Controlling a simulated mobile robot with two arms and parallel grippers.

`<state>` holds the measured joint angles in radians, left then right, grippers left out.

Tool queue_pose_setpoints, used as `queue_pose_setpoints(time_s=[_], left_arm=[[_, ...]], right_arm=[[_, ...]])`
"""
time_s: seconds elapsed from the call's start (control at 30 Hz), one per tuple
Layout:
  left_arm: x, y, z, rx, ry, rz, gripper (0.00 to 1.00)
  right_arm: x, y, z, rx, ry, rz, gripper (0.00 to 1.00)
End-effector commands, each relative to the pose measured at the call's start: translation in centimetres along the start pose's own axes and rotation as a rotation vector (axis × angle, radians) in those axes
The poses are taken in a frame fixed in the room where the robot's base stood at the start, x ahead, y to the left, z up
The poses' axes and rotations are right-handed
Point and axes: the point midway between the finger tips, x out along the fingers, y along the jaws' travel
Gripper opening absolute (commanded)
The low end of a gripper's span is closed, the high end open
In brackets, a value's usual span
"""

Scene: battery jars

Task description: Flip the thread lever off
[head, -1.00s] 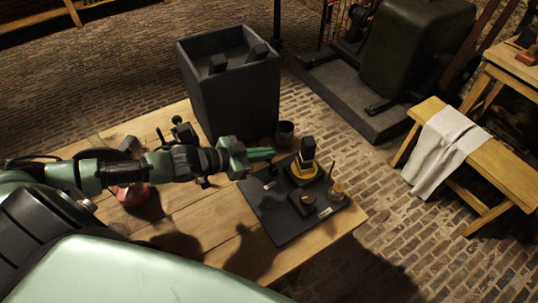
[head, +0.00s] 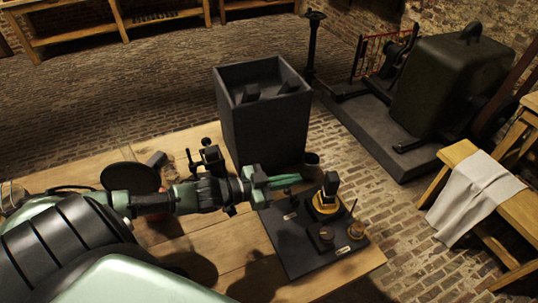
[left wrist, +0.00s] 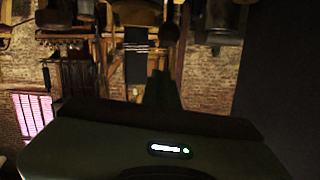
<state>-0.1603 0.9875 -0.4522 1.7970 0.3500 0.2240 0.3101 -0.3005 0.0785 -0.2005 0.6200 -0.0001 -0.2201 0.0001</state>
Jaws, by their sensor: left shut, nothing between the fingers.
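A dark board (head: 290,252) lies on the wooden table's right end. On it stand a black block on a yellow round base (head: 327,196), a small dark block (head: 321,237), a small brass piece (head: 356,230) with a thin upright rod, and pale labels. I cannot tell which small part is the thread lever. My left gripper (head: 285,181) is shut and empty, with green fingers pointing right, over the board's far left corner. In the left wrist view its dark fingers (left wrist: 161,88) point ahead, below a dark round knob. My right gripper is not in view.
A tall dark open box (head: 265,128) stands just behind the gripper, with a dark cup (head: 311,165) beside it. A black round pan-like thing (head: 130,178) is on the table's left. A bench with a white cloth (head: 470,197) stands right.

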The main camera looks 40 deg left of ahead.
Motion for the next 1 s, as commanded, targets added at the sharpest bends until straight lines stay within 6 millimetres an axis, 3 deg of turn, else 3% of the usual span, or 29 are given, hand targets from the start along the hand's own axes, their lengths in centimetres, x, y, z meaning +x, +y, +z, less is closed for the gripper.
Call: queue_pose_setpoints(time_s=[0.3,0.6,1.0], left_arm=[[-4.5,0.0,-0.5,-0.003,-0.005,0.001,0.00],[-8.4,-0.1,-1.1,-0.002,-0.004,0.000,0.00],[-9.9,-0.2,-1.3,-0.001,0.001,0.000,0.00]], right_arm=[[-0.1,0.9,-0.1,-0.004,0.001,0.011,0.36],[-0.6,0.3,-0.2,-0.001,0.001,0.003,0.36],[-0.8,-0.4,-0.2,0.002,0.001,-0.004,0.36]])
